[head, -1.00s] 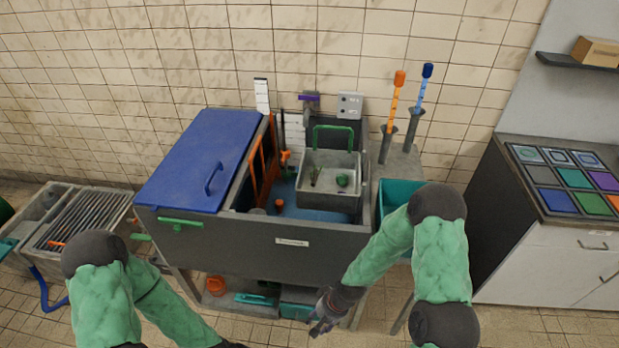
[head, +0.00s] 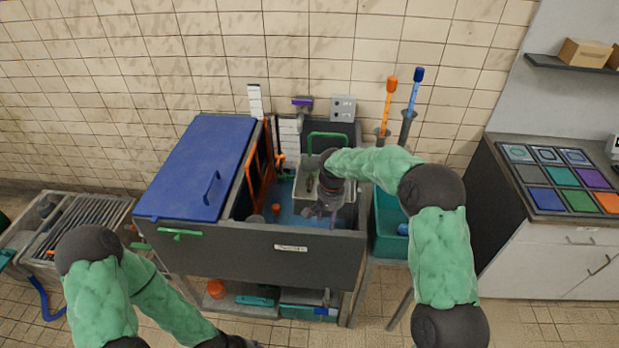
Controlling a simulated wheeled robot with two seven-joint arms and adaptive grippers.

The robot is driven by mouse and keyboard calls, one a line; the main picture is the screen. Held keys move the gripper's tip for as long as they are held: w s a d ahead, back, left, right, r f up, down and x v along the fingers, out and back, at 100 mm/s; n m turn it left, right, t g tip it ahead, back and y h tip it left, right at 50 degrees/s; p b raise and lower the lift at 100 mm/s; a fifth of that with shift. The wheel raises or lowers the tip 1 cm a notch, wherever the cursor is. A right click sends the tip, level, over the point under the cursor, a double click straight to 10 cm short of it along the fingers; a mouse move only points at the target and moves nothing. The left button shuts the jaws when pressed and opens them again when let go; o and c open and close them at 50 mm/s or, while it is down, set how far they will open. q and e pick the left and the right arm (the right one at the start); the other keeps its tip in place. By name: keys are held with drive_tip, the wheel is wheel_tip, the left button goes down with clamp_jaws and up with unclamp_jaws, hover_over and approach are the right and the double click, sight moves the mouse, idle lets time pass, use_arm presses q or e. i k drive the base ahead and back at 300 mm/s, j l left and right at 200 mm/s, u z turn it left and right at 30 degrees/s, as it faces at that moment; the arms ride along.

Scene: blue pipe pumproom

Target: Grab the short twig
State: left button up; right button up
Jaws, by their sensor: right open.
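A small dark twig-like piece (head: 310,183) shows in the grey basket (head: 348,213) inside the tank, just left of my right wrist. It is too small to make out well. My right gripper (head: 318,219) points down over the front part of the basket and is open. Its fingertips are small, and I cannot tell whether they touch anything. My right wrist and forearm hide much of the basket, including its right side. My left arm hangs at the lower left, with only its wrist end at the bottom edge; its fingers are not visible.
The grey tank (head: 290,247) has a blue lid (head: 200,165) over its left part and an orange frame (head: 260,170) beside the opening. A green basket handle (head: 328,137) stands behind my wrist. A teal bin (head: 390,222) stands right of the tank.

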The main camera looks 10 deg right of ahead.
sight(311, 181)
drive_tip(key=i, duration=0.9)
